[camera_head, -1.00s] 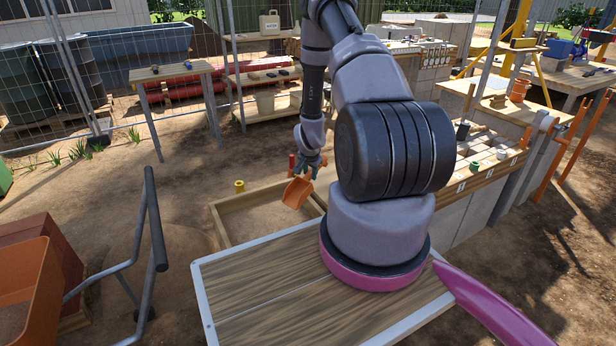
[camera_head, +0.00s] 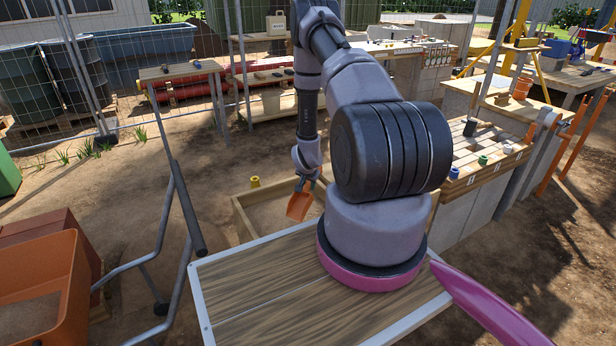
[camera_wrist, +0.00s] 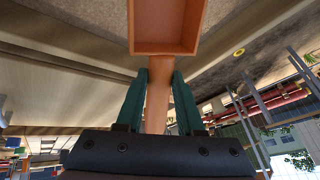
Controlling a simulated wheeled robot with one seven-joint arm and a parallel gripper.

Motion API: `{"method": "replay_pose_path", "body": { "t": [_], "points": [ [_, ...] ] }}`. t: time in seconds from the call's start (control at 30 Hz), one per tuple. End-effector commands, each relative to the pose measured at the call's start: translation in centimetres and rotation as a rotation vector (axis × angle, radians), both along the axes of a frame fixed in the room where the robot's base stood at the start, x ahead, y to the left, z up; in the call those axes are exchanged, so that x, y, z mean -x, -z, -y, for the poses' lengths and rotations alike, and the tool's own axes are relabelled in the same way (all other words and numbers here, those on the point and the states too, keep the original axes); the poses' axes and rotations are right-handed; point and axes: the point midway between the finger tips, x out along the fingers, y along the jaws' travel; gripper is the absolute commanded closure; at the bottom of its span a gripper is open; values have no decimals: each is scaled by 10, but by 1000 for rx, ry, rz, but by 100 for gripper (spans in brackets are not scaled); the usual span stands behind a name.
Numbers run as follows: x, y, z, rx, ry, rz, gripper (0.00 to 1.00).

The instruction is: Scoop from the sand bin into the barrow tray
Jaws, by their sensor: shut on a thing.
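My gripper (camera_head: 305,183) is shut on the handle of an orange scoop (camera_head: 299,206). In the wrist view the handle (camera_wrist: 160,95) runs between the teal fingers, and the scoop's pan (camera_wrist: 168,25) shows bare orange with no sand visible. The sand bin (camera_head: 240,218) is a low wooden frame on the ground holding pale brown sand. In the head view the scoop appears over its right part, tilted downward; its height above the sand is unclear. The orange barrow tray (camera_head: 70,290) is at the lower left, partly cut off, with some sand inside.
The barrow's grey metal handles (camera_head: 185,210) rise between the tray and the bin. A small yellow object (camera_head: 255,181) is behind the bin. A block bench (camera_head: 485,150) with small pots stands at the right. A wooden table (camera_head: 180,70) is behind, with open dirt before it.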

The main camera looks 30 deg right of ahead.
Motion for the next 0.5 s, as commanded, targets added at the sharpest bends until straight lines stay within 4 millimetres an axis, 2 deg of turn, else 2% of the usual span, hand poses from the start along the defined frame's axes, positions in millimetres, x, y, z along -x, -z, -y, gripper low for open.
{"method": "replay_pose_path", "body": {
  "t": [0.5],
  "points": [
    [1,79,0,-1,1,-1,100]
  ]
}}
